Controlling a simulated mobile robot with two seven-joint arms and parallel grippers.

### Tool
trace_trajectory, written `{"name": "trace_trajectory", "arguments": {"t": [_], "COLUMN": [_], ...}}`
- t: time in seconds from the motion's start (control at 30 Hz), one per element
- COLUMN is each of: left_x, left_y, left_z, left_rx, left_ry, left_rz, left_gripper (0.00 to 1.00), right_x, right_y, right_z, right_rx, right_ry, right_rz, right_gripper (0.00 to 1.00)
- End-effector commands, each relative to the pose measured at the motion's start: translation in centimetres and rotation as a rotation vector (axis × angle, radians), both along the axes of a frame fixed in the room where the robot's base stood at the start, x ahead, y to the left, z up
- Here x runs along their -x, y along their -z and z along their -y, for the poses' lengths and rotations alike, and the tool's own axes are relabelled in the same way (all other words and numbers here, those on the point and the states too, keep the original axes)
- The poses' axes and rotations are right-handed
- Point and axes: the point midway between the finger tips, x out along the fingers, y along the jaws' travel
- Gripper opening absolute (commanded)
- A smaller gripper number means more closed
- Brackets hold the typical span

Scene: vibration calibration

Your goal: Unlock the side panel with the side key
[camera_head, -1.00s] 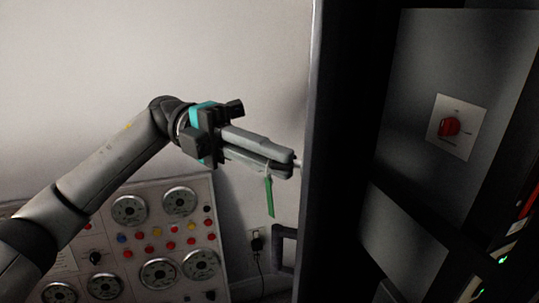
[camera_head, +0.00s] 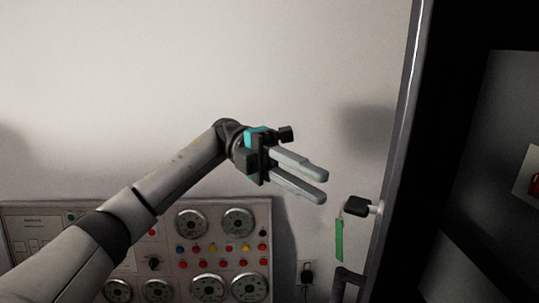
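The side key has a black head (camera_head: 357,206) and sits in the edge of the dark side panel (camera_head: 398,150), at the right of the head view. A green tag (camera_head: 339,240) hangs from the key. My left gripper (camera_head: 325,187) is open and empty, just left of the key and a little above it, apart from it. The key's shaft enters the panel edge, so its tip is hidden. My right gripper is not in view.
A console with dials and coloured buttons (camera_head: 222,249) stands low at the left. A dark handle (camera_head: 347,283) sticks out from the panel below the key. A red knob (camera_head: 534,184) shows at the right edge. The pale wall above is clear.

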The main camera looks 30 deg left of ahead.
Motion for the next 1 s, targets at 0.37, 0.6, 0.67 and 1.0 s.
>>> {"name": "trace_trajectory", "arguments": {"t": [0.37,0.6,0.67,1.0], "left_x": [-2.1,-2.9,-3.0,-3.5], "left_y": [-0.2,0.0,0.0,0.0], "left_z": [-4.9,-6.8,-7.1,-8.4], "left_rx": [0.002,-0.002,-0.002,-0.001], "left_ry": [-0.001,0.006,0.009,0.004], "left_rz": [0.002,0.002,0.001,0.001], "left_gripper": [0.24,0.24,0.24,0.24], "right_x": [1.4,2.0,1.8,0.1], "right_y": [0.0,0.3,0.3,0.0], "right_z": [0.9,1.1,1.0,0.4], "right_rx": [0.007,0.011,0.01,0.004], "right_ry": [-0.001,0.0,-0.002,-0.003], "right_rz": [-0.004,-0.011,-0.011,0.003], "right_gripper": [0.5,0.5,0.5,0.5]}}
